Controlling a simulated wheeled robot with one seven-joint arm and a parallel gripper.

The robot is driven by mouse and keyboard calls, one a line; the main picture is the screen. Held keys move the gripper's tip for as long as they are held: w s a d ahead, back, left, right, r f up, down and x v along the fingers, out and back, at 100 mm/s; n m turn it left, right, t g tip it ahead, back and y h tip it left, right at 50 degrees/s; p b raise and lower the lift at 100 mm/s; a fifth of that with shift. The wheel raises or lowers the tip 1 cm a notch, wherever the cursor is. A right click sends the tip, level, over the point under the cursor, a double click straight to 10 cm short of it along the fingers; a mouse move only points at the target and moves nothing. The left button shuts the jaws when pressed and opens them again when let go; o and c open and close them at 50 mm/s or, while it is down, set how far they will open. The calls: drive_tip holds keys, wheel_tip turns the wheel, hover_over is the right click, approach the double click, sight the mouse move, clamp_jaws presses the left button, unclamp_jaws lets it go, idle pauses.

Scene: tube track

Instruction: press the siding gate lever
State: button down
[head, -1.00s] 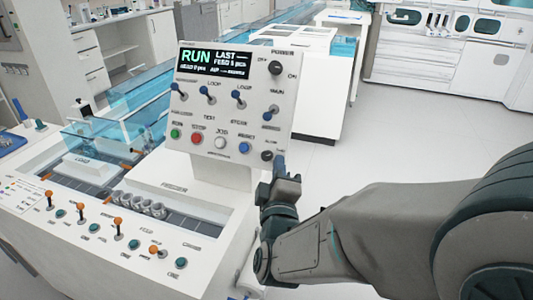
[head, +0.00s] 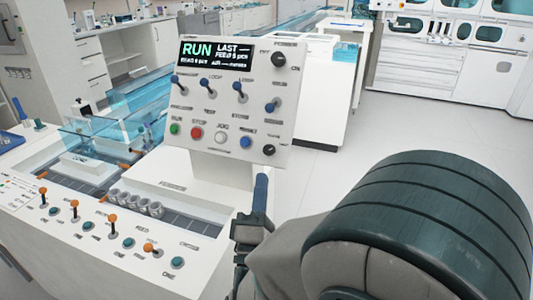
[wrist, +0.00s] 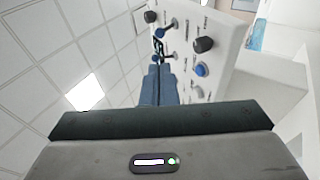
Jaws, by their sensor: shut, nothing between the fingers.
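A tilted white control panel (head: 180,105) carries several small levers with blue tips: one at its left (head: 177,82), two in its middle (head: 206,87) (head: 240,89), and one lower at the right (head: 271,106). The labels are too blurred to tell which lever is the siding gate lever. My gripper (head: 261,180) is shut and empty, its blue fingers pointing up below the panel's lower right corner. In the wrist view my gripper (wrist: 160,68) points toward the panel face, with blue-tipped levers (wrist: 160,33) beyond the fingertips. I cannot tell any contact there.
Black knobs (head: 279,60) (head: 269,150) and a row of buttons (head: 196,133) sit on the panel. A lower console (head: 185,225) has orange-tipped levers (head: 113,219) and teal buttons. Open floor (head: 400,120) lies to the right.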

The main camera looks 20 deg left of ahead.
sight(273, 106)
drive_tip(key=p+x, duration=0.4)
drive_tip(key=x, duration=0.9)
drive_tip(key=shift+w+r, duration=0.25)
drive_tip(key=shift+w, duration=0.05)
drive_tip(key=shift+r, duration=0.1)
